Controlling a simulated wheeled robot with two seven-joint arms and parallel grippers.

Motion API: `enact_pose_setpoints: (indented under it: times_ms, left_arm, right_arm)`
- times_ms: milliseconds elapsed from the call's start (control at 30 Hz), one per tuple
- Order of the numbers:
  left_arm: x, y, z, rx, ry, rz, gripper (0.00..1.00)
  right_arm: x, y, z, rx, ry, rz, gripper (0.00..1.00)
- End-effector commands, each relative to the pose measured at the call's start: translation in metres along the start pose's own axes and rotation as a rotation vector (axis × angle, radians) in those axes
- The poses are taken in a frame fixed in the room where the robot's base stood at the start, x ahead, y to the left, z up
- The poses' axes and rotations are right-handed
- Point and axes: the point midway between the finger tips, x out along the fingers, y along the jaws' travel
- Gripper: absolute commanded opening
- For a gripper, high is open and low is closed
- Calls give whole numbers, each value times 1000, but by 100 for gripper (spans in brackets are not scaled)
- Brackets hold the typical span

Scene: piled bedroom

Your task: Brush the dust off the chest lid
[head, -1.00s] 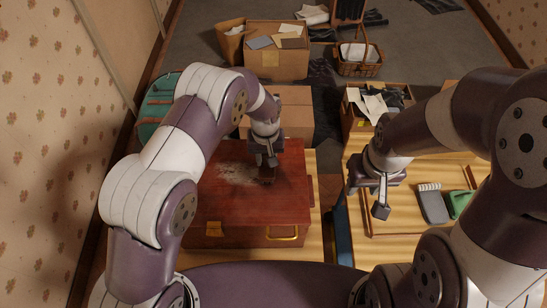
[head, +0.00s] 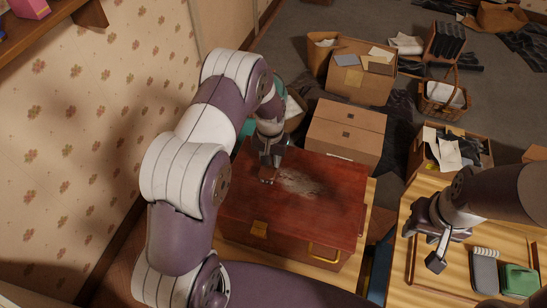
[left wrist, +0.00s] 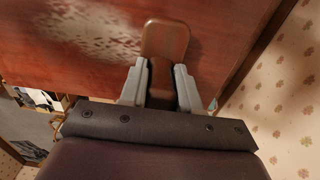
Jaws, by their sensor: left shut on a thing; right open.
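The chest (head: 330,210) has a reddish-brown wooden lid, shut, with brass fittings on its front. My left gripper (head: 267,180) is over the lid, just left of the dust. It is shut on a brown wooden brush (left wrist: 165,42), which shows between the fingers in the left wrist view. Whether the brush touches the lid is hidden. My right gripper (head: 423,247) is open and empty above the wooden surface at right.
A grey item with a pale ridged edge (head: 484,270) and a green item (head: 519,280) lie on the tray at right. Cardboard boxes (head: 345,135) stand behind the chest. A basket (head: 443,100) and dark clothes lie farther back. A patterned wall is close at left.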

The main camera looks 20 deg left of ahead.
Motion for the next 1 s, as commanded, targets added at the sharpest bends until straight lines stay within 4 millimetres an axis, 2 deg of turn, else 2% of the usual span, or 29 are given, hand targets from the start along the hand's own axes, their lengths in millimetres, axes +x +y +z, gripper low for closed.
enact_pose_setpoints:
  times_ms: [200, 1000]
  left_arm:
    - [12, 0, 0, 0, 0, 0, 0]
    - [17, 0, 0, 0, 0, 0, 0]
  right_arm:
    - [0, 0, 0, 0, 0, 0, 43]
    - [3, 0, 0, 0, 0, 0, 43]
